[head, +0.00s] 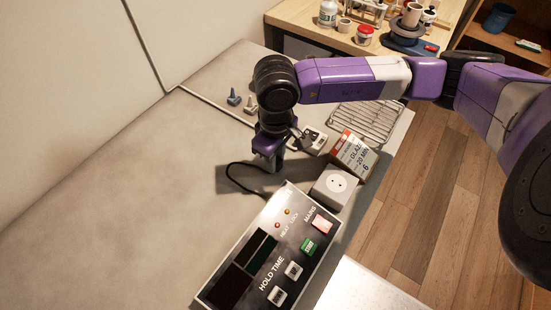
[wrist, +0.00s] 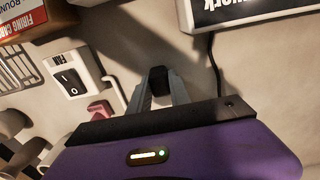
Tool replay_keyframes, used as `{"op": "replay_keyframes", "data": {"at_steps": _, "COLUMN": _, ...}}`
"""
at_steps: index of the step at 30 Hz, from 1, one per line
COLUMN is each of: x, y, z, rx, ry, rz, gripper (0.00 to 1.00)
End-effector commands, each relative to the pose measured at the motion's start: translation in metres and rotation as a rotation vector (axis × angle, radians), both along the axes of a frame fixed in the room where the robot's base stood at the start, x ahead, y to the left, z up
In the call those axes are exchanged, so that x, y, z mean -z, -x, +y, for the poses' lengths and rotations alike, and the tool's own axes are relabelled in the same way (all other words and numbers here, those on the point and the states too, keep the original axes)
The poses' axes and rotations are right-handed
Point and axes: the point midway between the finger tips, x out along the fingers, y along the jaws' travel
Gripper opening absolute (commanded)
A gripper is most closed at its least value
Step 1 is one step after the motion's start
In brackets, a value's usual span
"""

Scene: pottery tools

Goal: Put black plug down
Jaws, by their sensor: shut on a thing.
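My gripper (head: 277,160) points down over the grey bench (head: 150,190), behind the control box. In the wrist view its two grey fingers (wrist: 158,92) are shut on the black plug (wrist: 159,78). In the head view my arm and gripper hide most of the plug. A black cable (head: 232,182) curves over the bench from near the gripper to the control box (head: 262,225); it also shows in the wrist view (wrist: 212,55). I cannot tell whether the plug touches the bench.
Two small grey-blue pieces (head: 234,97) are at the back. The bench's left side is clear.

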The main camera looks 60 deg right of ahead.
Motion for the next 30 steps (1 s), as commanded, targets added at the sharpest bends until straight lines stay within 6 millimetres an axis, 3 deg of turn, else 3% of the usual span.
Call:
{"op": "replay_keyframes", "data": {"at_steps": 1, "x": 0.012, "y": 0.003, "z": 0.003, "rx": -0.001, "ry": -0.005, "rz": 0.014, "gripper": 0.0}}
{"op": "replay_keyframes", "data": {"at_steps": 5, "x": 0.011, "y": 0.004, "z": 0.003, "rx": -0.001, "ry": -0.005, "rz": 0.014, "gripper": 0.0}}
{"op": "replay_keyframes", "data": {"at_steps": 6, "x": 0.011, "y": 0.004, "z": 0.003, "rx": -0.002, "ry": -0.005, "rz": 0.014, "gripper": 0.29}}
{"op": "replay_keyframes", "data": {"at_steps": 9, "x": 0.01, "y": 0.004, "z": 0.003, "rx": -0.002, "ry": -0.005, "rz": 0.013, "gripper": 0.45}}
{"op": "replay_keyframes", "data": {"at_steps": 23, "x": 0.006, "y": 0.003, "z": 0.002, "rx": -0.002, "ry": -0.002, "rz": 0.009, "gripper": 0.45}}
{"op": "replay_keyframes", "data": {"at_steps": 30, "x": -0.005, "y": 0.002, "z": 0.002, "rx": 0.0, "ry": -0.004, "rz": 0.007, "gripper": 0.45}}
